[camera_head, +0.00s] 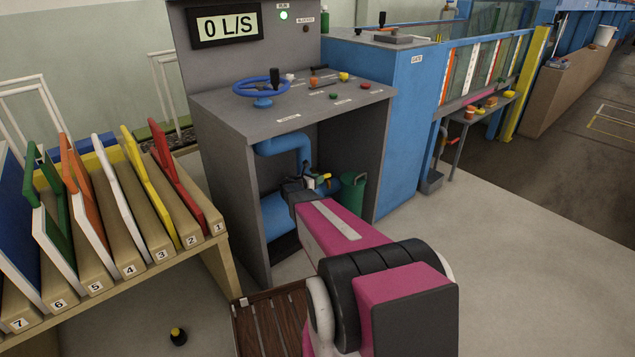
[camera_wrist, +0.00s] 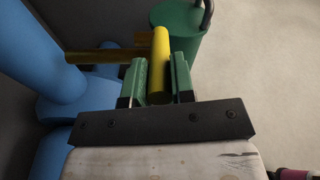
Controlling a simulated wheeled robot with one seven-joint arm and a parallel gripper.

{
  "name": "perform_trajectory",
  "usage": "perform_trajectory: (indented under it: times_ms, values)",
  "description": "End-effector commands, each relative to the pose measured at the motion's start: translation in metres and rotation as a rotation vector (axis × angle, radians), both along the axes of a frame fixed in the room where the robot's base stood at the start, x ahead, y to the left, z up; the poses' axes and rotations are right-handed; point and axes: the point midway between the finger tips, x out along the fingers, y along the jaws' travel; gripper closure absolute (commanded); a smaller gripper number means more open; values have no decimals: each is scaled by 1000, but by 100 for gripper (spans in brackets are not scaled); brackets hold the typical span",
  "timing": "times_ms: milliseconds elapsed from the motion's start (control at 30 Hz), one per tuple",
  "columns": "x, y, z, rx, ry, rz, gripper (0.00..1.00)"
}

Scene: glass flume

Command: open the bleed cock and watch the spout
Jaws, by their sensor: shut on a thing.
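My gripper (camera_wrist: 159,74) has its green fingers closed on either side of a yellow lever (camera_wrist: 160,45), which I take for the bleed cock's handle. The lever points away from the gripper, across a darker brass-coloured stub (camera_wrist: 92,56) that runs left toward the blue pipework. In the head view my gripper (camera_head: 312,184) is inside the open console, by the yellow handle (camera_head: 322,179). A green bucket (camera_wrist: 184,32) stands just beyond the lever and also shows in the head view (camera_head: 353,191). I see no water, and the spout's mouth cannot be made out.
Blue pipes (camera_head: 288,143) stand close left of my gripper inside the grey console (camera_head: 230,165). Its display (camera_head: 226,26) reads 0 L/S, and a blue handwheel (camera_head: 262,87) is on top. A rack of numbered boards (camera_head: 140,258) stands left. Floor on the right is clear.

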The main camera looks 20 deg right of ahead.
Motion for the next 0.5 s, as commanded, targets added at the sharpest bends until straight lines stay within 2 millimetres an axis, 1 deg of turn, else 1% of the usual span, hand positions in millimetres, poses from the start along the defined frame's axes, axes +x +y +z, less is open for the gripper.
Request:
perform_trajectory:
  times_ms: [33,200,333,500]
  values:
    - [-2,-1,4,38,10,-2,100]
    - [-1,-3,11,146,49,-4,100]
    - [0,-4,13,193,68,-2,100]
    - [1,-4,14,211,73,0,100]
